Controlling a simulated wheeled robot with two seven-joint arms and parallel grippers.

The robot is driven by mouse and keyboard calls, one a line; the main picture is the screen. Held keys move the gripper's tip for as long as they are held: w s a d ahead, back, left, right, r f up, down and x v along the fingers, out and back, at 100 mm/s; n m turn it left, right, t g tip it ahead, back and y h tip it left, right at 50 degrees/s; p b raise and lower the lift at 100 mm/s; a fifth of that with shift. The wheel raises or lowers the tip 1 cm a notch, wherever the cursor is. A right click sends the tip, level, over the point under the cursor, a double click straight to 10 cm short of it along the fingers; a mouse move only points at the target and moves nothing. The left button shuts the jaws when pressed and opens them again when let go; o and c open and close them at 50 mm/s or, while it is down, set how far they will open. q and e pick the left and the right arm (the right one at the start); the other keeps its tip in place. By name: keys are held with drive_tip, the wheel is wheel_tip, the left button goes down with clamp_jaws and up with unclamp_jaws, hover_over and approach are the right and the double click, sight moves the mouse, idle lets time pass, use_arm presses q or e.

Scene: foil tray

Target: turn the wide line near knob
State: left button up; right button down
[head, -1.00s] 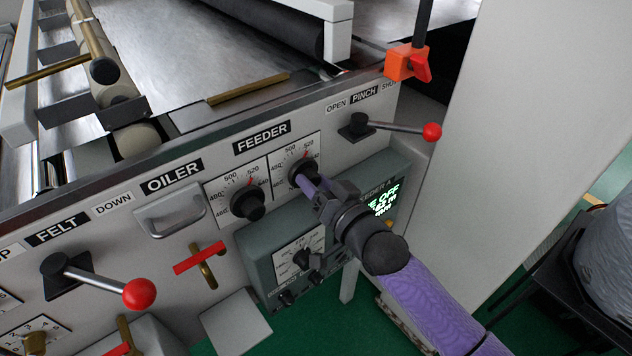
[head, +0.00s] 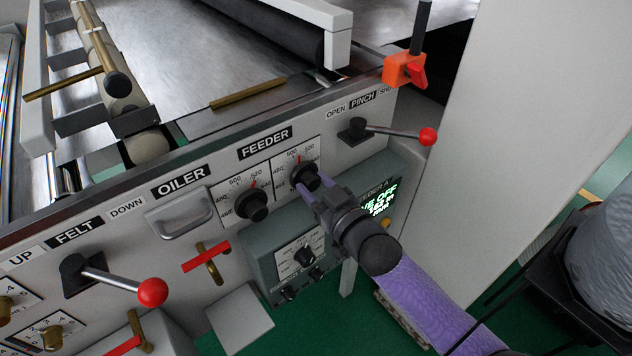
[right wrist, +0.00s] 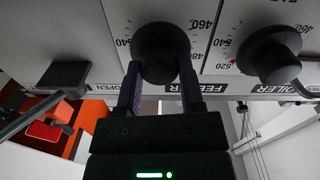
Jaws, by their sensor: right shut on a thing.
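Two black dial knobs sit under the FEEDER label, each on a white scale plate with a red mark. My right gripper (head: 305,186) is shut on the right-hand feeder knob (head: 305,174). In the right wrist view the fingers (right wrist: 160,78) lie on both sides of this knob (right wrist: 161,48), and they hide part of its rim. The left-hand feeder knob (head: 252,207) is free; it also shows in the right wrist view (right wrist: 272,58). I cannot tell the knob's exact pointer angle. My left gripper is not in view.
A grey control box (head: 290,252) with a small dial and a lit green display (head: 380,200) is below the knobs. The red-tipped PINCH lever (head: 400,132) is at upper right. An OILER handle (head: 180,215) and a FELT lever (head: 115,278) are to the left.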

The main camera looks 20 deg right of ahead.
drive_tip(key=shift+n, duration=0.3)
idle(0.4)
drive_tip(key=shift+c, duration=1.1)
unclamp_jaws()
drive_tip(key=p+v, duration=0.2)
drive_tip(key=v, duration=0.8)
